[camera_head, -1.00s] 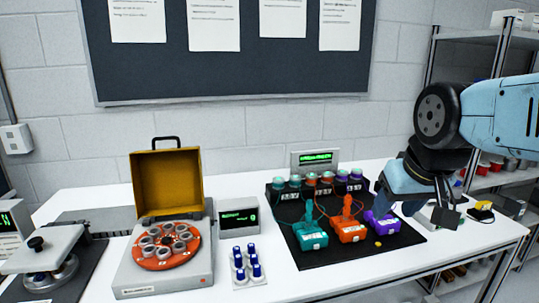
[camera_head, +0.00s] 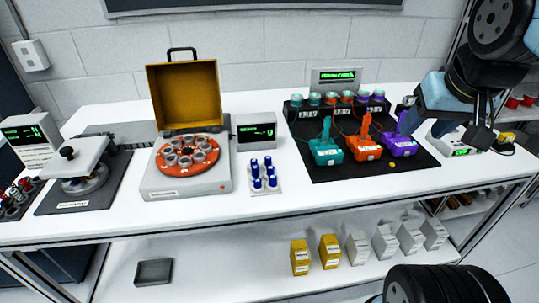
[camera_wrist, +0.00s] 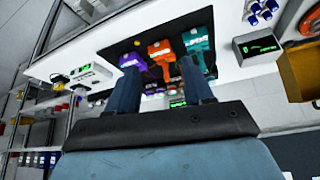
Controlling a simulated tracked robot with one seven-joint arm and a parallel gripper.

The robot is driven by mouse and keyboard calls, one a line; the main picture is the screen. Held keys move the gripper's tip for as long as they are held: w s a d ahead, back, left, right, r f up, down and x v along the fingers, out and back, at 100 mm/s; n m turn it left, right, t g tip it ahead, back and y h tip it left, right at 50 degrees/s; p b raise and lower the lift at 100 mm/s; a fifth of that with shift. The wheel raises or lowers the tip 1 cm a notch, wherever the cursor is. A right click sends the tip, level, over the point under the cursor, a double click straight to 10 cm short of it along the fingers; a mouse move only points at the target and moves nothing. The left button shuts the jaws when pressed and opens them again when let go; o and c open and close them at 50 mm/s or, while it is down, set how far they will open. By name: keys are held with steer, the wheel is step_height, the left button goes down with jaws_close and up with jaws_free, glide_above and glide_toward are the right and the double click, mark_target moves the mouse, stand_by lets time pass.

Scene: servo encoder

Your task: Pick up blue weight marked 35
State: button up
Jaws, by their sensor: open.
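I cannot make out a blue weight marked 35 in either view. Small blue-capped items (camera_head: 256,176) stand in a white rack at the middle of the table, and no number on them is readable. My gripper (camera_head: 484,126) is above the right part of the table, far right of that rack. In the wrist view its fingers (camera_wrist: 160,80) are apart, with nothing between them. Teal, orange and purple devices on a black mat lie beyond the fingers.
The black mat (camera_head: 330,174) holds the teal (camera_head: 325,151), orange (camera_head: 365,145) and purple (camera_head: 401,146) devices. A centrifuge-like machine (camera_head: 160,182) with a raised yellow lid stands left of the rack. Yellow boxes (camera_head: 300,257) and white boxes (camera_head: 384,242) sit on the lower shelf.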

steer(key=shift+o, duration=0.2)
steer(key=n+g+h, duration=0.2)
steer(key=n, duration=2.9)
glide_above(268, 158)
steer(key=s+a, duration=0.3)
steer(key=s, duration=0.2)
step_height(268, 158, down, 12)
steer(key=shift+t, duration=0.3)
steer(key=x, duration=1.3)
steer(key=shift+d, duration=0.3)
jaws_close()
